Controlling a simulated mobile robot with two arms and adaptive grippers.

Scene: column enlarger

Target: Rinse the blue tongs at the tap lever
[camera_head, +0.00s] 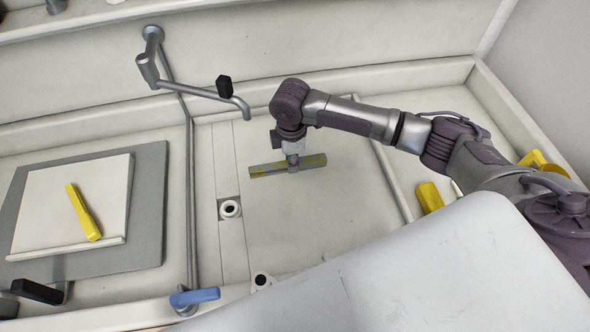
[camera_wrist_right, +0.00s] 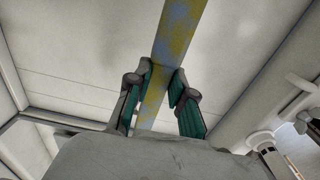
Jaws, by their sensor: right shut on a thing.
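My right gripper (camera_head: 292,160) is shut on a long narrow bar (camera_head: 265,171), blue-grey with yellow patches. I take this for the blue tongs. It lies level across the fingers, above the pale basin floor; its exact height is unclear. In the right wrist view, the bar (camera_wrist_right: 178,35) runs up from between the two green-padded fingers (camera_wrist_right: 160,88). The tap (camera_head: 200,92) has a bent grey spout and a black lever (camera_head: 224,86). The spout's end is left of and beyond the held bar. My left gripper is not in view.
A blue handle (camera_head: 197,297) is at the pipe's near end. A yellow bar (camera_head: 83,212) lies on a white board (camera_head: 30,215) over a grey mat (camera_head: 148,215). Other yellow things (camera_head: 430,197) lie beside my right arm. A round drain (camera_head: 230,209) is near the held bar.

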